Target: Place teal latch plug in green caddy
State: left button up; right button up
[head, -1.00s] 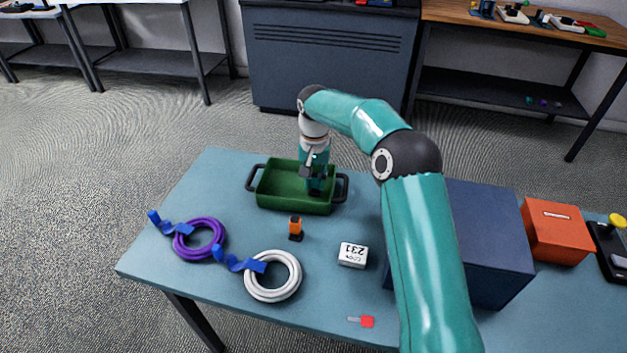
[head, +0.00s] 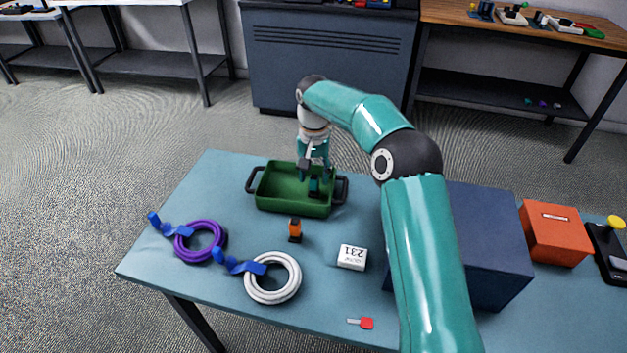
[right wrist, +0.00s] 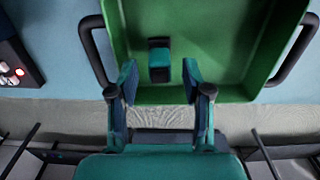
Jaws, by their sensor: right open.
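The green caddy (head: 281,200) stands at the back of the table, with a black handle at each end. The teal latch plug (head: 315,186) is inside it, near its right end. In the right wrist view the plug (right wrist: 159,62) lies on the floor of the caddy (right wrist: 215,60), its body teal with a dark end. My right gripper (head: 314,174) is over the caddy, just above the plug. In the right wrist view its fingers (right wrist: 159,78) are apart, with the plug beyond their tips and nothing held. My left gripper is not in view.
An orange-and-black plug (head: 295,229) stands in front of the caddy. Purple (head: 201,240) and white (head: 273,277) cable coils lie at the left front. A white label block (head: 352,257), a red key-like piece (head: 362,322), a dark blue box (head: 490,245) and an orange box (head: 554,232) are to the right.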

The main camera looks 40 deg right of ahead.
aim_at(314, 177)
notch_tip(314, 177, up, 9)
jog(key=p, duration=0.2)
jog(key=shift+r, duration=0.1)
dwell(0.4)
